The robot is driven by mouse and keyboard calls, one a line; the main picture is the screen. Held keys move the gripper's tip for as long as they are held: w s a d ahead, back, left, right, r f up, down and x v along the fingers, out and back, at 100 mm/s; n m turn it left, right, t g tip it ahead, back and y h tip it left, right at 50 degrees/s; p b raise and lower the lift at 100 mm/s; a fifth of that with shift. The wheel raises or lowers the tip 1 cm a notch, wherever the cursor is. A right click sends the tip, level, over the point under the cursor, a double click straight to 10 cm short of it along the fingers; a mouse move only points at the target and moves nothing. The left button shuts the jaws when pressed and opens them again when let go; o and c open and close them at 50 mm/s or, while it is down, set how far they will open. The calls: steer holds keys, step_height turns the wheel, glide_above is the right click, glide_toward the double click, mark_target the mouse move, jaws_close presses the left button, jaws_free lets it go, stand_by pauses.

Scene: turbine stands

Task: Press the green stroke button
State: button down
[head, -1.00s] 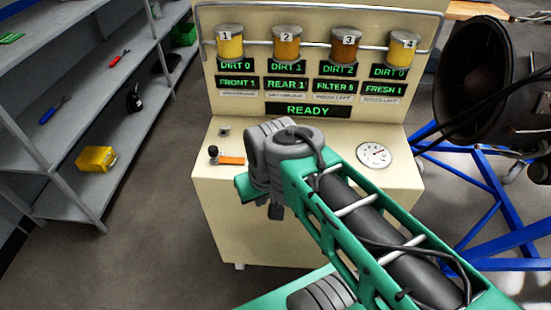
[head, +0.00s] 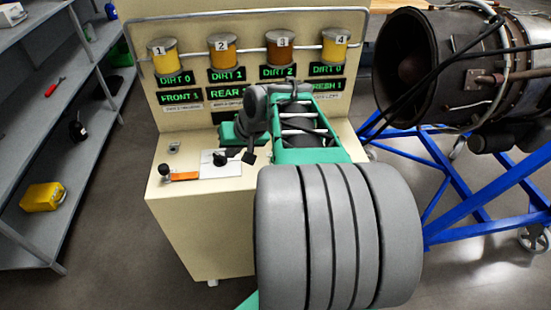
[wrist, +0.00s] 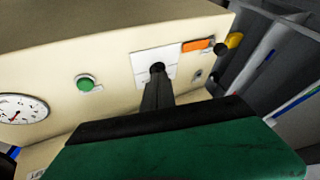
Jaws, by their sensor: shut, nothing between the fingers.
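The green stroke button (wrist: 86,83) shows in the wrist view as a round green cap in a pale ring on the cream panel, between the gauge and a white plate. In the head view it is hidden behind my arm. My gripper (wrist: 157,72) is shut and empty. Its dark fingers point at the white plate (wrist: 143,55), which carries a dark knob, to the right of the button in the wrist view. The gripper also shows in the head view (head: 249,157), by the plate's right edge. I cannot tell whether it touches the plate.
The cream console (head: 205,235) bears numbered jars and green-lit displays (head: 180,97). A black-knobbed lever with an orange strip (head: 184,176) lies left of the plate. A round gauge (wrist: 20,108) is left of the button in the wrist view. An engine on a blue stand (head: 440,190) is at right.

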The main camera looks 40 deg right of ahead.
steer(key=s+d+m+t, duration=0.1)
steer(key=d+m+t, duration=0.1)
steer(key=d, duration=1.3)
steer(key=shift+s+r+m+t+h, duration=0.3)
steer(key=shift+s+r+m+t, duration=0.1)
steer(key=shift+m, duration=0.5)
steer(key=shift+d, duration=0.1)
step_height(320, 180, down, 9)
steer(key=b, duration=0.6)
steer(key=shift+b, duration=0.4)
steer(key=shift+f, duration=0.35)
steer(key=shift+f+b, duration=0.5)
steer(key=shift+b, duration=0.05)
steer(key=shift+r, duration=0.1)
steer(key=shift+r+p, duration=0.8)
